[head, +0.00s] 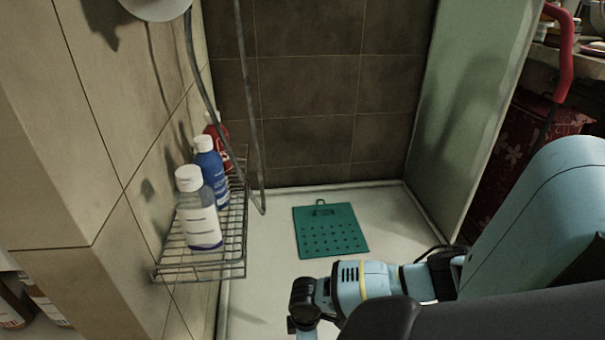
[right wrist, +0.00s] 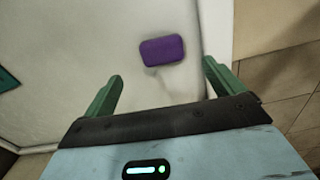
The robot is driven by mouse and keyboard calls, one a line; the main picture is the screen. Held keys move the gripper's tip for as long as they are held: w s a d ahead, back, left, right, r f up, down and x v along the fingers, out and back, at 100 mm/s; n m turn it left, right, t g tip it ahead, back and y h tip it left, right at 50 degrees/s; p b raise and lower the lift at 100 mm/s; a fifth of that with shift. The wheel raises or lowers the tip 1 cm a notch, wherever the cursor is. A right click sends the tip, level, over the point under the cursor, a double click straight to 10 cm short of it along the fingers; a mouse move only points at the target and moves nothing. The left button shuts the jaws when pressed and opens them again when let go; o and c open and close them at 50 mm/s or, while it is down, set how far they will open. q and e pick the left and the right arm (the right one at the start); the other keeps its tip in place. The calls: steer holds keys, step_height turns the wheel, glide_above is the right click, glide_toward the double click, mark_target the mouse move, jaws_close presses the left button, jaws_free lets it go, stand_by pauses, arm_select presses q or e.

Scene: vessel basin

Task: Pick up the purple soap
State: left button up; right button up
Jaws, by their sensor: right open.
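The purple soap (right wrist: 162,50) is a rounded block lying on the white shower floor in the right wrist view. It does not show in the head view. My right gripper (right wrist: 162,72) is open, with its two green fingers spread on either side below the soap in the picture. Nothing is between the fingers, and the soap lies past the tips. In the head view my right arm comes in from the right and its wrist is at the bottom middle; the fingers are not visible there. My left gripper is in neither view.
A wire shelf (head: 200,262) on the left wall holds a clear bottle (head: 198,210), a blue bottle (head: 212,172) and a red bottle (head: 217,135). A green perforated mat (head: 330,232) lies on the white floor (head: 265,275). A hose hangs above the shelf. A glass panel (head: 468,110) stands at right.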

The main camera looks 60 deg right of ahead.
step_height(320, 180, down, 2)
steer(key=shift+f+b, duration=0.1)
steer(key=shift+b, duration=0.55)
steer(key=shift+f, duration=0.25)
step_height(320, 180, down, 4)
steer(key=b, duration=0.3)
steer(key=shift+a+f, duration=0.15)
steer(key=shift+f+b, duration=0.45)
